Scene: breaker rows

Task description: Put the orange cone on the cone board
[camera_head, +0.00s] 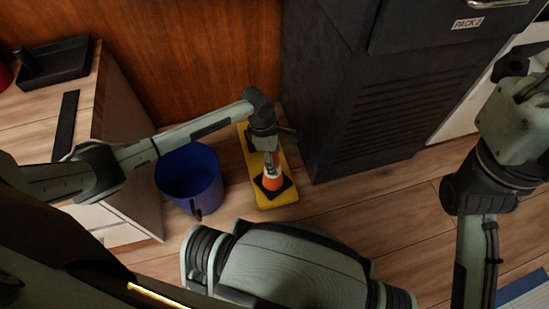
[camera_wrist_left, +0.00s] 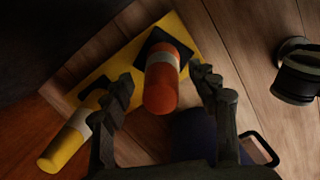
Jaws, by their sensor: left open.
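The orange cone (camera_head: 272,182), with a white band and a black square base, stands on the yellow cone board (camera_head: 282,203) on the floor. In the left wrist view the orange cone (camera_wrist_left: 161,82) points toward the camera, its base resting on the yellow board (camera_wrist_left: 184,34). A yellow cone (camera_wrist_left: 64,143) with a white band stands at the board's other end; the arm hides it in the head view. My left gripper (camera_head: 270,154) is open above the orange cone. Its fingers (camera_wrist_left: 161,75) are apart on either side of the cone. My right gripper does not show.
A blue bin (camera_head: 188,178) stands close left of the board. A dark cabinet (camera_head: 360,110) rises at its right, and a wooden panel (camera_head: 200,50) is behind. A desk (camera_head: 130,170) stands at the left. Wooden floor (camera_head: 400,205) is bare to the right.

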